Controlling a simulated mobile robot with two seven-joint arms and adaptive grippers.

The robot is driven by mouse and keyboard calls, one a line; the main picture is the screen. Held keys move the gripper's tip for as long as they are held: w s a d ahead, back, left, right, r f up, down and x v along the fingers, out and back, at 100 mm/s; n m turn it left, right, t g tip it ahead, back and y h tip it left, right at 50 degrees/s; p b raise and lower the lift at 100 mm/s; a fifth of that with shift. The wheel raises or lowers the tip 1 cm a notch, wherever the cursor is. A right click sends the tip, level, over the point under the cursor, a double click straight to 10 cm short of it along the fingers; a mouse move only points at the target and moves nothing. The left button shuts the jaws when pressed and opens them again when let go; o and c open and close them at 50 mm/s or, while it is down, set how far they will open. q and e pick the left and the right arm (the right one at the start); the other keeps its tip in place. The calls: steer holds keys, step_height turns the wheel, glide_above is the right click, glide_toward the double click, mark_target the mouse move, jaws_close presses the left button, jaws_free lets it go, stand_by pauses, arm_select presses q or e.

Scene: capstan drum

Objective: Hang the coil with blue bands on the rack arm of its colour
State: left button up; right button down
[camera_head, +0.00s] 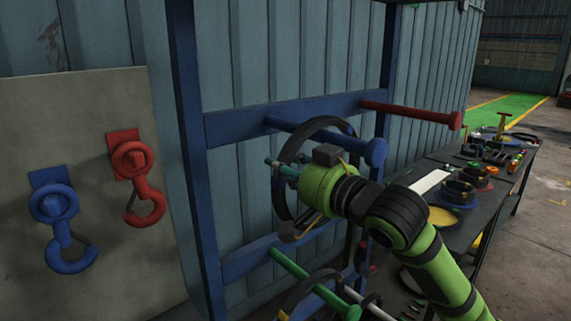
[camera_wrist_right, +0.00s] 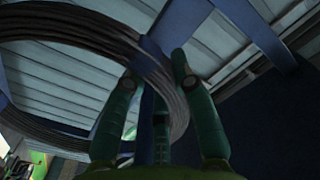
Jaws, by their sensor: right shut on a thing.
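A dark coil (camera_head: 279,200) is held upright at the blue rack arm (camera_head: 325,137). Its upper part lies at the blue arm, and the ring looks to be around it, but my wrist hides part of this. In the right wrist view the strands of the coil (camera_wrist_right: 100,30) run between the fingers (camera_wrist_right: 155,75). My left gripper is not in view.
A red rack arm (camera_head: 410,112) sticks out to the right. Below is a green arm (camera_head: 300,272) with another dark coil (camera_head: 300,292) near it. Blue and red hooks (camera_head: 58,215) hang on a board at left. A cluttered dark bench (camera_head: 490,205) stands at right.

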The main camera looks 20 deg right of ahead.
steer(key=shift+f, duration=0.1)
stand_by(0.8)
steer(key=c, duration=1)
jaws_free()
steer(key=shift+o, duration=0.2)
steer(key=shift+s, duration=0.1)
steer(key=shift+a, duration=0.1)
steer(key=shift+f, duration=0.3)
steer(key=v, duration=0.7)
steer(key=shift+s+r, duration=0.25)
steer(key=shift+s, duration=0.05)
